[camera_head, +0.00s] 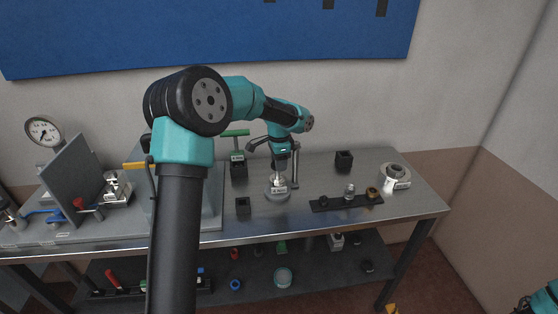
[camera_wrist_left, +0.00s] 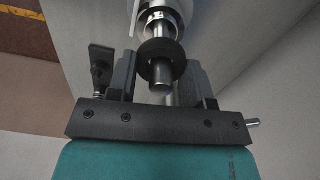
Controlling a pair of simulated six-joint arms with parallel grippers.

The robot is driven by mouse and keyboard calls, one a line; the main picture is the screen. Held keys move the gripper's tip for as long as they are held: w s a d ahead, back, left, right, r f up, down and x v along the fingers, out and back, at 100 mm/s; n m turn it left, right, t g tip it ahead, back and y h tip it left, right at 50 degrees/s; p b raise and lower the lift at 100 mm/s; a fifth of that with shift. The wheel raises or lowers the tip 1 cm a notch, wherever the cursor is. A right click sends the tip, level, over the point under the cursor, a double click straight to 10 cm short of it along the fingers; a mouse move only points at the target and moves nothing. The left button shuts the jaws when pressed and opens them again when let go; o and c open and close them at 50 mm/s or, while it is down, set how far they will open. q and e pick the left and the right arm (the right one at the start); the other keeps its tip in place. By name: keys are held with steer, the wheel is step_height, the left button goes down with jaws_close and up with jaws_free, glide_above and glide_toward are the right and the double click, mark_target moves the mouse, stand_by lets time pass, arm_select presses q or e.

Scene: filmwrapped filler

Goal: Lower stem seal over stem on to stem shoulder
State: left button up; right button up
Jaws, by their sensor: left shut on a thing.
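The stem (camera_wrist_left: 160,84) is a bright metal pin pointing toward the camera in the left wrist view. The stem seal (camera_wrist_left: 162,52) is a thick dark ring around the stem, with the stem's end showing through it. My left gripper (camera_wrist_left: 158,72) is shut on the seal, a finger on each side. In the head view my left gripper (camera_head: 280,164) points down over a round silver part with a white label (camera_head: 277,189) on the bench. The stem shoulder and any gap below the seal cannot be made out. My right gripper is out of view.
The steel bench (camera_head: 320,225) holds a small black block (camera_head: 243,205), another black block (camera_head: 344,160), a black strip with small parts (camera_head: 345,200) and a silver ring-shaped part (camera_head: 395,176). A gauge (camera_head: 43,131) and grey plate stand left.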

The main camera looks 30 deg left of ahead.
arm_select(q)
steer(key=shift+f, duration=1.3)
steer(key=o, duration=1)
steer(key=shift+c, duration=0.2)
step_height(320, 180, up, 18)
steer(key=shift+f, duration=0.2)
stand_by(0.5)
